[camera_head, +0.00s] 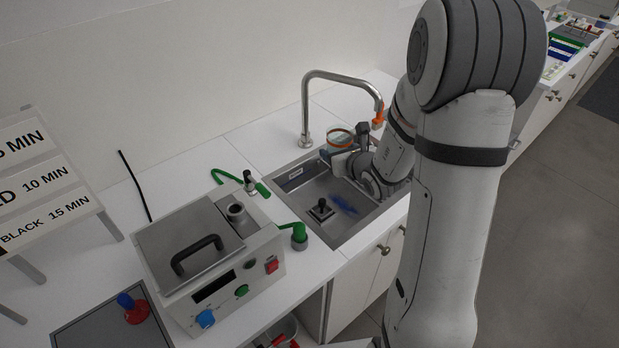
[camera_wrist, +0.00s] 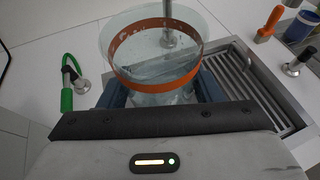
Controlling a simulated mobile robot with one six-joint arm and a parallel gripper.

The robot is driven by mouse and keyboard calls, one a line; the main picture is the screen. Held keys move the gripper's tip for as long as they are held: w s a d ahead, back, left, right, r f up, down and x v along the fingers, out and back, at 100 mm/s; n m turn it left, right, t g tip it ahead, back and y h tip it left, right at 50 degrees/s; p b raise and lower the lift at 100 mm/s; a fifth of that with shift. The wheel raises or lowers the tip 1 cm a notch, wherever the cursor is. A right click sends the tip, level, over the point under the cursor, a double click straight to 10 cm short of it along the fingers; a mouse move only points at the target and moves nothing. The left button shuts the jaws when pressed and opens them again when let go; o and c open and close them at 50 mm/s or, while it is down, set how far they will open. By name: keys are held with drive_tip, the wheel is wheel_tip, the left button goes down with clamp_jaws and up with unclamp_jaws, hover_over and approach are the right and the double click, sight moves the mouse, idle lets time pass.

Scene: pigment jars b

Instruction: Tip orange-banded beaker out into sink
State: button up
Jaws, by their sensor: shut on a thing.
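The orange-banded beaker (camera_head: 340,136) is clear glass with an orange band near its rim. My gripper (camera_head: 338,156) is shut on it and holds it over the back part of the sink (camera_head: 291,201). In the wrist view the beaker (camera_wrist: 139,72) stands between the two dark jaws of my gripper (camera_wrist: 158,92), below the band. It looks about upright there. Whether it holds liquid I cannot tell for sure.
A curved steel faucet (camera_head: 305,105) with an orange tip stands behind the sink. A sign board (camera_head: 40,180) is at far left. A ribbed drainer (camera_wrist: 245,85) shows in the wrist view.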

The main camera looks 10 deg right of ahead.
drive_tip(key=w+a+f+y+b, duration=0.1)
drive_tip(key=a+f+b, duration=0.5)
drive_tip(key=f+b, duration=0.5)
drive_tip(key=shift+w+a+f, duration=0.15)
drive_tip(key=shift+a+f, duration=0.1)
drive_tip(key=shift+f, duration=0.35)
drive_tip(key=shift+b, duration=0.65)
drive_tip(key=shift+d+r+m+t+y+b, duration=0.1)
drive_tip(key=shift+r+m+t+y+b, duration=0.5)
drive_tip(key=shift+m, duration=2.1)
drive_tip(key=shift+d+r+m+t+y+b, duration=0.15)
drive_tip(key=shift+m+t+y+b, duration=0.8)
drive_tip(key=shift+m, duration=1.75)
drive_tip(key=shift+d+r+m+t+y+b, duration=0.1)
drive_tip(key=shift+r+m+t+y+b, duration=0.3)
drive_tip(key=shift+m+t+y, duration=1.55)
